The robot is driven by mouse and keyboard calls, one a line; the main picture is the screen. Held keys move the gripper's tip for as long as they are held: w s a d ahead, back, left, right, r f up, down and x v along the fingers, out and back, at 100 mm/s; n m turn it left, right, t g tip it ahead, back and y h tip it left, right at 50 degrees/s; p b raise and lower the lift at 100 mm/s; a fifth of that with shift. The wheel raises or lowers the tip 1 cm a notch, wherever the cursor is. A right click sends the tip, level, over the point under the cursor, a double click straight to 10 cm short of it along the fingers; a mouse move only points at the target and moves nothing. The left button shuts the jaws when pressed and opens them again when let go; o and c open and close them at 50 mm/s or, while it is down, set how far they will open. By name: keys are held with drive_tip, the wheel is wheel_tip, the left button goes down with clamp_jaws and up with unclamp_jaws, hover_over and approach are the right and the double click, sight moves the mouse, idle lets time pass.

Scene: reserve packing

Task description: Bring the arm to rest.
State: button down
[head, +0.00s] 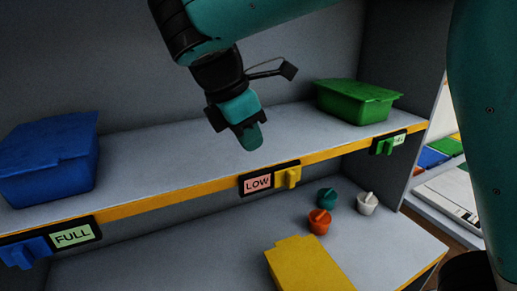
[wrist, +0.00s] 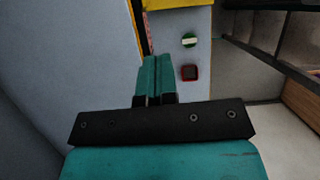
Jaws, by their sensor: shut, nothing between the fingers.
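My gripper (head: 252,135) hangs above the upper shelf in the head view, between the blue bin and the green bin. Its teal fingers are together with nothing between them. In the wrist view the two shut fingers (wrist: 154,80) point away from the camera. No object touches the gripper in either view.
A blue bin (head: 48,160) and a green bin (head: 357,101) stand on the shelf (head: 175,163). Its edge carries FULL (head: 72,237) and LOW (head: 257,184) labels. Below are a yellow bin (head: 308,268) and orange (head: 319,222), teal (head: 326,198) and white (head: 367,204) knobbed pieces.

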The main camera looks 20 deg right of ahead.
drive_tip(key=shift+a+r, duration=0.15)
drive_tip(key=shift+r, duration=0.1)
drive_tip(key=shift+f, duration=0.1)
drive_tip(key=s+d+f+m+y+b, duration=0.2)
drive_tip(key=s+f+m+b, duration=0.1)
drive_tip(key=f+b, duration=0.25)
drive_tip(key=s+d+f+m+y+b, duration=0.1)
drive_tip(key=s+f+m+b, duration=0.25)
drive_tip(key=f, duration=0.35)
drive_tip(key=s+a+f+m+y+b, duration=0.2)
drive_tip(key=s+f+b, duration=0.1)
drive_tip(key=s, duration=0.3)
drive_tip(key=s+a+f+m+y+b, duration=0.2)
drive_tip(key=s+f+m+y+b, duration=0.1)
drive_tip(key=s+f, duration=0.2)
drive_tip(key=shift+s+y, duration=0.3)
drive_tip(key=shift+s, duration=0.25)
